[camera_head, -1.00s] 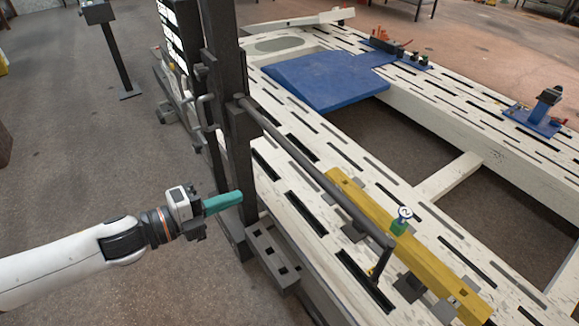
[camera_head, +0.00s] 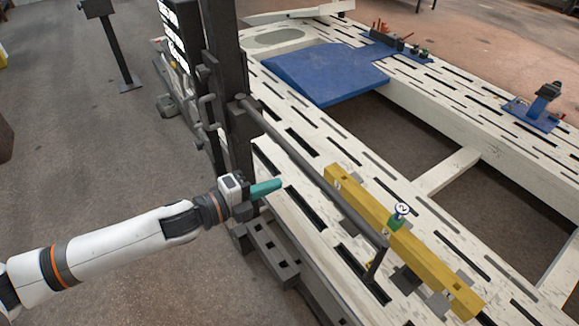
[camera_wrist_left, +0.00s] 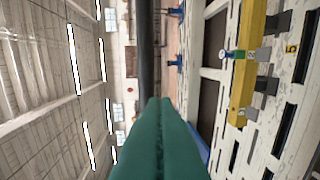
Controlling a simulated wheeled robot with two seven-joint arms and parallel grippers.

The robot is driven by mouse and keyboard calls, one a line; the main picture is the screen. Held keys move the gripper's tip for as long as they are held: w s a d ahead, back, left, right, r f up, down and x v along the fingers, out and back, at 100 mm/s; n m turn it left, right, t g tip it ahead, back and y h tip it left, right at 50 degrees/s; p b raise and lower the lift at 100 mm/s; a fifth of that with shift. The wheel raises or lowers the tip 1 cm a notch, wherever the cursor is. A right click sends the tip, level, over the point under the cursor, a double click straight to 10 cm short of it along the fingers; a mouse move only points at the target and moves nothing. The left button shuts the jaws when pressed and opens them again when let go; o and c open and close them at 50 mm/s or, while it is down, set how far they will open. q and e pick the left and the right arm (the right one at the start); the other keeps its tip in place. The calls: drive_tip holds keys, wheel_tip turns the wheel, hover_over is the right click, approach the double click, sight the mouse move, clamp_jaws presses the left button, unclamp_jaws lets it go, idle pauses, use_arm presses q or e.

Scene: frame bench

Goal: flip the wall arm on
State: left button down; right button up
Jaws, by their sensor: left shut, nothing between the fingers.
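The wall arm looks to be the long dark bar (camera_head: 320,184) that runs from the dark upright post (camera_head: 234,110) toward the lower right, above the white slotted bench. A short dark rod hangs from its near end. My left gripper (camera_head: 279,184) has teal fingers pressed together with nothing between them. In the head view its tips are left of the bar and seem apart from it. In the left wrist view the shut fingers (camera_wrist_left: 160,102) point toward a dark bar (camera_wrist_left: 146,50); I cannot tell whether they touch. My right gripper is not in view.
The white slotted bench (camera_head: 300,142) carries a yellow beam (camera_head: 425,255) with a green-based marker (camera_head: 398,215) reading 2. A blue plate (camera_head: 325,75) and a blue clamp (camera_head: 535,112) are farther off. Open grey floor lies to the left.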

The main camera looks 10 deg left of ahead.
use_arm(q)
drive_tip(key=p+x, duration=0.1)
drive_tip(key=x, duration=0.1)
drive_tip(key=r+x, duration=0.1)
drive_tip(key=x, duration=0.2)
drive_tip(key=shift+w+d+r+p, duration=0.1)
drive_tip(key=shift+p, duration=0.3)
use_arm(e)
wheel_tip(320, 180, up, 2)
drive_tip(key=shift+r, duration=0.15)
